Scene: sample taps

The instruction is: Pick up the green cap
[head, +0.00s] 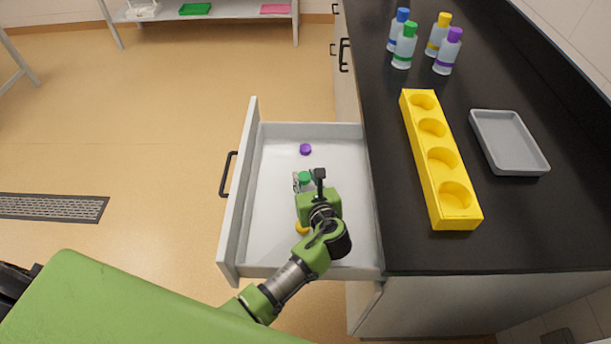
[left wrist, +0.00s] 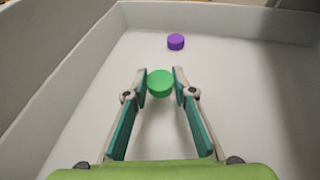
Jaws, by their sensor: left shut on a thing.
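The green cap (head: 305,177) is in the open white drawer, and it also shows in the left wrist view (left wrist: 160,83) between my fingertips. My left gripper (left wrist: 160,86) reaches down into the drawer and is shut on the green cap. In the head view my left gripper (head: 304,180) is partly hidden by its own wrist. I cannot tell whether the cap touches the drawer floor. My right gripper is not in view.
A purple cap (head: 305,149) lies farther back in the drawer (head: 275,215), and a yellow cap (head: 301,228) is partly hidden by my arm. On the black counter (head: 520,230) stand several bottles, a yellow rack (head: 434,170) and a grey tray (head: 525,163).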

